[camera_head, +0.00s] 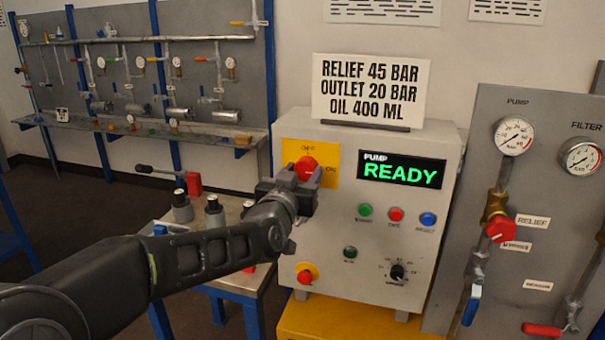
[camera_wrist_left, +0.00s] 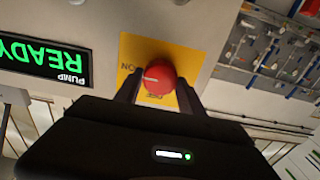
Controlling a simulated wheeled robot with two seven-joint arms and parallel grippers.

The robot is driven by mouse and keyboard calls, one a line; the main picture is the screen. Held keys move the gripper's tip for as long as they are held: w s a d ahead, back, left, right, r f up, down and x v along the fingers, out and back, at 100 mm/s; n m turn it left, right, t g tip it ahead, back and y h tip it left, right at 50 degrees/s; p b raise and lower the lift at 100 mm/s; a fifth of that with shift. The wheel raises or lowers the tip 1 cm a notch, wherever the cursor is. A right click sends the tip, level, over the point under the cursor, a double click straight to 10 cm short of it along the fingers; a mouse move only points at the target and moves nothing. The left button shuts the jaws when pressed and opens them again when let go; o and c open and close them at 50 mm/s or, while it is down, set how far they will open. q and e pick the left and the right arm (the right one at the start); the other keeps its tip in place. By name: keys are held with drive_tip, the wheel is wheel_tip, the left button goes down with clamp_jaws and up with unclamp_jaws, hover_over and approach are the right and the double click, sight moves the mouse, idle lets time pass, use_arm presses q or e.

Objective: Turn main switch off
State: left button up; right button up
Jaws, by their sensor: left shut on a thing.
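The main switch is a red rotary knob (camera_head: 305,167) on a yellow plate (camera_head: 322,157) at the upper left of the beige control box (camera_head: 400,230). My left gripper (camera_head: 306,178) is at the knob. In the left wrist view its two fingers (camera_wrist_left: 158,92) stand on either side of the red knob (camera_wrist_left: 158,80), shut on it. A white mark shows on the knob, pointing toward the partly readable "ON" lettering in that view. The lower lettering on the plate is partly hidden by the knob and gripper. My right gripper is not in view.
The box has a display (camera_head: 402,170) reading "PUMP READY", coloured buttons, a black dial (camera_head: 398,271) and a lower red knob (camera_head: 305,276). A gauge panel (camera_head: 510,220) stands at right. A bench with metal parts (camera_head: 215,212) is at left.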

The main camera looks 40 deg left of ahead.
use_arm(q)
drive_tip(key=shift+c, duration=1.4)
drive_tip(key=n+b, duration=0.2)
drive_tip(key=b, duration=0.1)
drive_tip(key=shift+f, duration=0.2)
drive_tip(key=n+b, duration=0.2)
drive_tip(key=shift+n, duration=0.4)
drive_tip(key=n+b, duration=0.2)
drive_tip(key=shift+n, duration=0.4)
drive_tip(key=n+b, duration=0.3)
drive_tip(key=n, duration=0.2)
drive_tip(key=shift+a, duration=0.1)
drive_tip(key=n+b, duration=0.1)
drive_tip(key=n, duration=0.4)
drive_tip(key=shift+b, duration=0.3)
drive_tip(key=shift+n, duration=0.3)
